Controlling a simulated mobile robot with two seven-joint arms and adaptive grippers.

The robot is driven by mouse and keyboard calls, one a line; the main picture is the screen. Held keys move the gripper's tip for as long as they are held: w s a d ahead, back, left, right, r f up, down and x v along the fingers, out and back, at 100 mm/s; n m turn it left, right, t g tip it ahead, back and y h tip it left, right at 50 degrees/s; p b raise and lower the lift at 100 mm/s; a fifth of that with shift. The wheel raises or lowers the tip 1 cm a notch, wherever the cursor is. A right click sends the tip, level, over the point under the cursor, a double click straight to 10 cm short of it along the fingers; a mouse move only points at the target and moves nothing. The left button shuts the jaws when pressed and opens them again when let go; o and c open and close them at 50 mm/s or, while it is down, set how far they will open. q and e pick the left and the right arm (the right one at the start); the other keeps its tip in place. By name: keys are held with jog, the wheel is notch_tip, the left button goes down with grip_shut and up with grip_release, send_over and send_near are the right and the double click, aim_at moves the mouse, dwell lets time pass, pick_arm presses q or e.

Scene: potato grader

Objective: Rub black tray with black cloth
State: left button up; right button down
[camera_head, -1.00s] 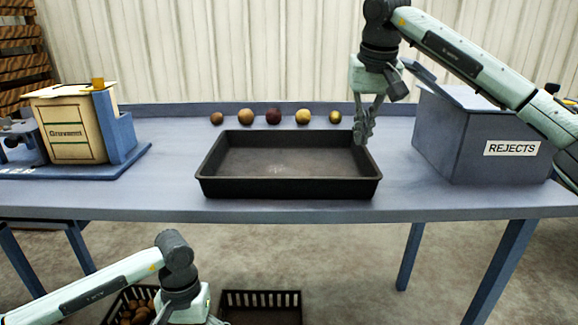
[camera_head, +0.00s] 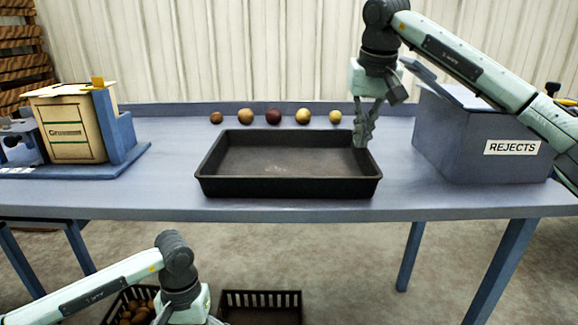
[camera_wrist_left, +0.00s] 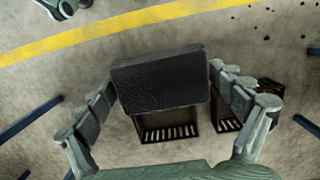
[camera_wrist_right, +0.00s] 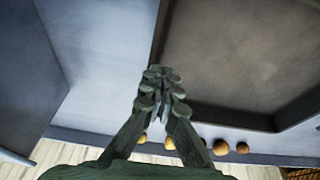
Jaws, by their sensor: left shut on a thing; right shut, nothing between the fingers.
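The black tray (camera_head: 288,188) lies on the blue-grey bench, open side up, with pale smudges on its floor. In the right wrist view its rim (camera_wrist_right: 165,35) shows close by. My right gripper (camera_head: 362,140) points down at the tray's right rim, shut and empty; I cannot tell if it touches. Its fingertips also meet in the right wrist view (camera_wrist_right: 160,76). My left gripper (camera_wrist_left: 160,85) is shut on a dark folded pad, the black cloth (camera_wrist_left: 160,78), held over the floor in front of the bench. In the head view the left fingers and the cloth are out of sight.
Several potatoes (camera_head: 273,117) line the bench behind the tray. A grey REJECTS bin (camera_head: 455,145) stands right, a wooden box (camera_head: 70,130) left. Under the bench's front are a black crate of potatoes (camera_head: 128,308) and another black crate (camera_head: 260,298). The bench left of the tray is clear.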

pick_arm(q)
jog(key=shift+f, duration=0.25)
pick_arm(e)
jog(key=shift+f, duration=0.75)
pick_arm(q)
notch_tip(320, 180, up, 6)
jog(key=p, duration=0.6)
jog(key=shift+r, duration=0.2)
pick_arm(e)
notch_tip(320, 180, up, 6)
